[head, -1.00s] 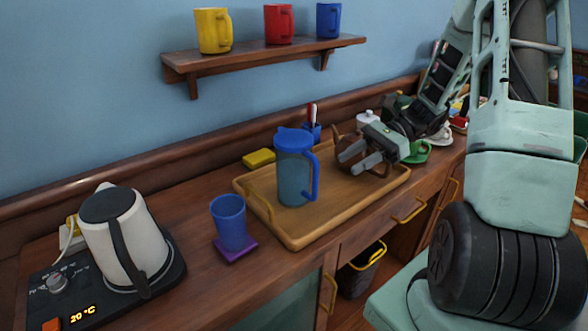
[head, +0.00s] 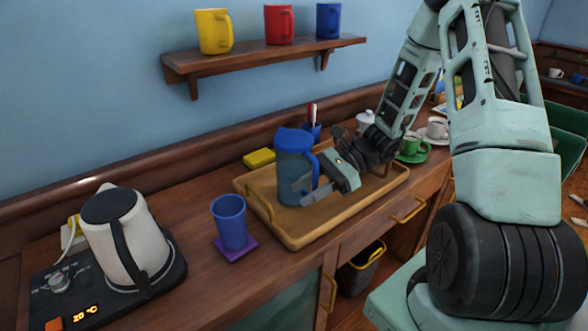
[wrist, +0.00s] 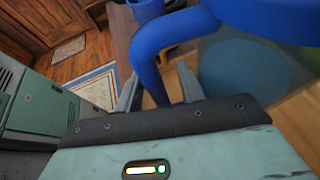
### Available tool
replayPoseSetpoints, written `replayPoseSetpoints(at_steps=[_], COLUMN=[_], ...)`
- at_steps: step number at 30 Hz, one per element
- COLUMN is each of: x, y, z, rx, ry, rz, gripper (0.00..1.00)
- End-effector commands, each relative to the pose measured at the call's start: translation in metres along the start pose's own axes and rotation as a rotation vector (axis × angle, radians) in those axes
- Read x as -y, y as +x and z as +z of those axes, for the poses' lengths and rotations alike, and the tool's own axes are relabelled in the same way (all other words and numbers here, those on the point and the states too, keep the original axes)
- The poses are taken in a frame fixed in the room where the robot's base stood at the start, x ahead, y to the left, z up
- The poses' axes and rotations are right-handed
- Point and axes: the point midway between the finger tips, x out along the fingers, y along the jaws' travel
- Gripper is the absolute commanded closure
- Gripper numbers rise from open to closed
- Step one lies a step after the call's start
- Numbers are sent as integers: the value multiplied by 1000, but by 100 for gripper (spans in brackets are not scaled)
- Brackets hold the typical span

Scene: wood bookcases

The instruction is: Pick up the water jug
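The water jug (head: 292,170) has a translucent blue body, a blue lid and a blue handle. It stands upright on the wooden tray (head: 308,238). My gripper (head: 310,187) is at the jug's right side, by the handle. In the wrist view the handle (wrist: 148,62) passes between the two fingers of my gripper (wrist: 158,92). The fingers are apart, with a gap visible beside the handle. The jug's body also shows at the right of the wrist view (wrist: 240,72).
A blue cup (head: 229,222) on a purple coaster and a white kettle (head: 122,238) stand left of the tray. A yellow sponge (head: 259,158) lies behind it. A green cup (head: 411,144) and a white cup (head: 437,127) are to the right. Mugs stand on the wall shelf (head: 265,56).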

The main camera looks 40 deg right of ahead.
Motion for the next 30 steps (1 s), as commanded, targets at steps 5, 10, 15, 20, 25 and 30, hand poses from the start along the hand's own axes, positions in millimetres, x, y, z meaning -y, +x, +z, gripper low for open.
replayPoseSetpoints(at_steps=[5, 10, 15, 20, 25, 30], x=[0, 0, 0, 0, 0, 0], y=[0, 0, 0, 0, 0, 0], z=[0, 0, 0, 0, 0, 0], rx=[0, 0, 0, 0, 0, 0], ry=[0, 0, 0, -1, 0, 0], rz=[-1, -1, -1, -1, -1, -1], gripper=[61, 100, 100, 100, 100, 100])
